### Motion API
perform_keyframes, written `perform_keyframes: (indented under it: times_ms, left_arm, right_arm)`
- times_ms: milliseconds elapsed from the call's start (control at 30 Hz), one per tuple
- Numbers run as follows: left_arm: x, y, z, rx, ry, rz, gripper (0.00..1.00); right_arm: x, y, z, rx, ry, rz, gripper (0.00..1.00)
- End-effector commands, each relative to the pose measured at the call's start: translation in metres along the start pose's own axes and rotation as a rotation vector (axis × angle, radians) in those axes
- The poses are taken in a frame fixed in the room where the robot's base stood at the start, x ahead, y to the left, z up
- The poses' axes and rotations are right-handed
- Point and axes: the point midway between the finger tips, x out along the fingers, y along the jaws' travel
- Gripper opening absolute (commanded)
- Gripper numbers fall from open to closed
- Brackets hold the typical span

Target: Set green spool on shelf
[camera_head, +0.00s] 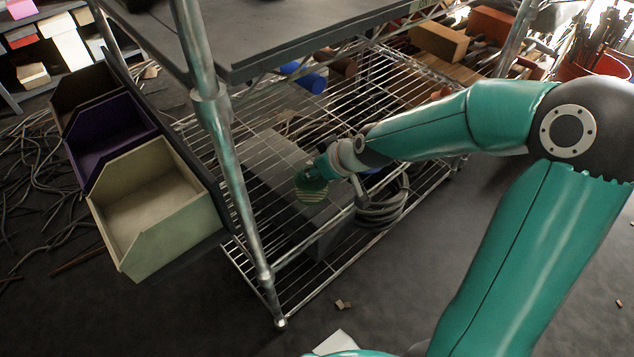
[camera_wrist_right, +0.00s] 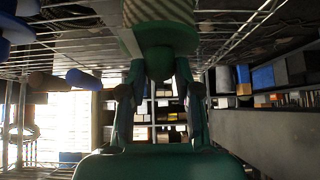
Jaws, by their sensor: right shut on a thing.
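The green spool (camera_head: 311,188) is at the tip of my right gripper (camera_head: 322,172), over the grey block on the lower wire shelf (camera_head: 345,255). Whether it touches the block I cannot tell. In the right wrist view the green spool (camera_wrist_right: 160,32) is at the top centre, between the fingers of my right gripper (camera_wrist_right: 160,75), which is shut on it. My right arm reaches in from the right, between the shelf levels. My left gripper is not in view.
A grey block (camera_head: 275,165) and coiled grey hose (camera_head: 385,205) lie on the wire shelf. A metal post (camera_head: 225,160) and dark upper board (camera_head: 290,45) bound the space. Open bins (camera_head: 150,210) hang at left. Blue cylinders (camera_head: 305,78) are farther back.

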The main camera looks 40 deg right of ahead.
Motion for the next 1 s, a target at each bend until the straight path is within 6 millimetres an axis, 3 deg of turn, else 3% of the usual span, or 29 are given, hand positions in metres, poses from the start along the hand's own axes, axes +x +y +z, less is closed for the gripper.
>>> perform_keyframes:
  times_ms: [300, 667, 700, 833, 1000]
  left_arm:
    - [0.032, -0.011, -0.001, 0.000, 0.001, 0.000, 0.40]
    - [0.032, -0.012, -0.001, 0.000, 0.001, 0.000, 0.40]
    - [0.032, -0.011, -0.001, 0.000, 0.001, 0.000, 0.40]
    - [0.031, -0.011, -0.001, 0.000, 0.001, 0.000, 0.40]
    - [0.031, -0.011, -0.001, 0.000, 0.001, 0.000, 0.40]
  right_arm:
    - [0.028, 0.001, 0.024, 0.002, 0.001, 0.001, 0.00]
    - [0.029, 0.001, 0.025, 0.002, 0.000, 0.001, 0.00]
    - [0.028, 0.001, 0.025, 0.002, -0.001, 0.001, 0.36]
    - [0.028, 0.001, 0.024, 0.002, -0.001, 0.001, 0.57]
    - [0.028, 0.001, 0.024, 0.001, 0.000, 0.001, 0.57]
